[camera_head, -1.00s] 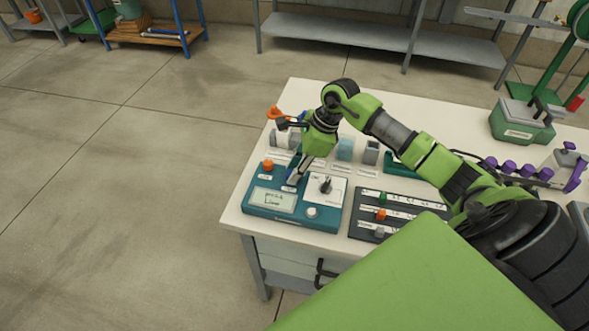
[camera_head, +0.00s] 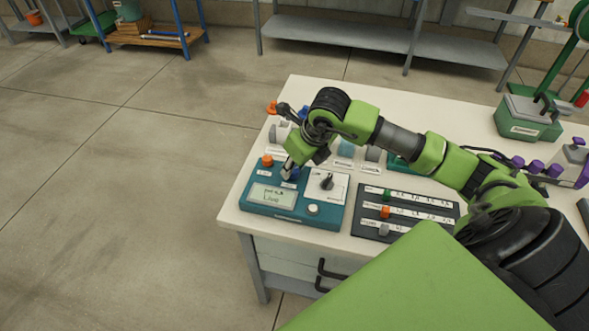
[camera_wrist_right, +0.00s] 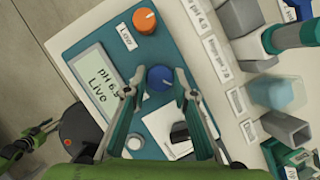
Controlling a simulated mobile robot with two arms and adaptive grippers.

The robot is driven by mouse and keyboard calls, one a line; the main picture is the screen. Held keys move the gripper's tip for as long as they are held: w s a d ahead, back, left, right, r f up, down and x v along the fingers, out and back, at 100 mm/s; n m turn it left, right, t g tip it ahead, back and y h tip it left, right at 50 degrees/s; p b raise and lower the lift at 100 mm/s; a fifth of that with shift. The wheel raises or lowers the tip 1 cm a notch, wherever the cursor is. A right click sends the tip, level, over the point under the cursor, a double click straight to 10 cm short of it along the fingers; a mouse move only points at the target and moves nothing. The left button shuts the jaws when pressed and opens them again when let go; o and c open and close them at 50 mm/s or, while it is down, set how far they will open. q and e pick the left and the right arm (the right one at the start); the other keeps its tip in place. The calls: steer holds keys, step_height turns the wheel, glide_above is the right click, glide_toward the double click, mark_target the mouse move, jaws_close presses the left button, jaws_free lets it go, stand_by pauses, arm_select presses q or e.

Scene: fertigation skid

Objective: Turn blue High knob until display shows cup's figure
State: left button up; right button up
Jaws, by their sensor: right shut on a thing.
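The teal control box stands at the table's front left. Its display (camera_head: 273,196) reads "pH 6." with an unclear last digit, above "Live"; it also shows in the right wrist view (camera_wrist_right: 95,85), partly covered by a finger. The blue knob (camera_wrist_right: 160,78) lies between the fingers of my right gripper (camera_wrist_right: 157,88), which is shut on it. In the head view this gripper (camera_head: 289,173) points down onto the box and mostly hides the knob. A bluish translucent cup (camera_wrist_right: 278,93) stands behind the box; I cannot read its figure. My left gripper is not in view.
An orange knob (camera_wrist_right: 144,21) labelled "Low" sits beside the blue one. The box also has a black knob (camera_head: 327,182) and a white button (camera_head: 313,209). A dark slider board (camera_head: 407,211) lies to the right. A green case (camera_head: 530,119) stands farther back.

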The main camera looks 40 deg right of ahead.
steer(key=shift+a+m+h+b, duration=0.15)
steer(key=shift+m+h+b, duration=0.8)
steer(key=shift+m, duration=1.35)
steer(key=o, duration=1.1)
steer(key=shift+r, duration=0.15)
steer(key=v, duration=1.1)
steer(key=shift+r, duration=0.35)
